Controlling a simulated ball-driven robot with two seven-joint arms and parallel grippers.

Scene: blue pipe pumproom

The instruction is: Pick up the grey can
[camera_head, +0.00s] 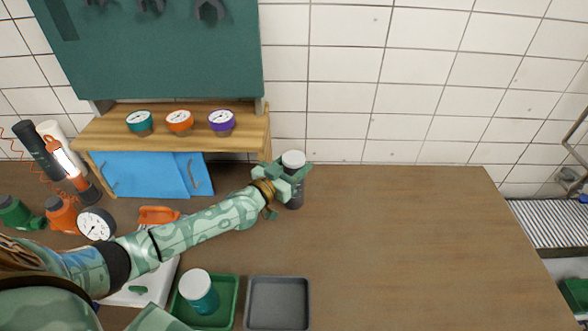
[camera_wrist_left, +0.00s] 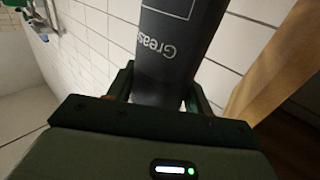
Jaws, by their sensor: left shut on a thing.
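The grey can (camera_head: 294,196) has a white lid and stands near the back of the bench, right of the wooden shelf. It also shows in the left wrist view (camera_wrist_left: 172,60), dark grey with lettering that begins "Greas". My left gripper (camera_head: 291,180) is shut on the can, with a finger on each side of it. The gripper hides part of the can's middle in the head view. Whether the can's base touches the bench is hard to tell. My right gripper is not in view.
A wooden shelf (camera_head: 172,133) with three gauges stands left of the can, above blue sliding doors (camera_head: 150,175). A green tray (camera_head: 233,290) with a teal, white-lidded can (camera_head: 199,290) and an empty grey tray (camera_head: 278,304) lie at the front. The bench's right side is clear.

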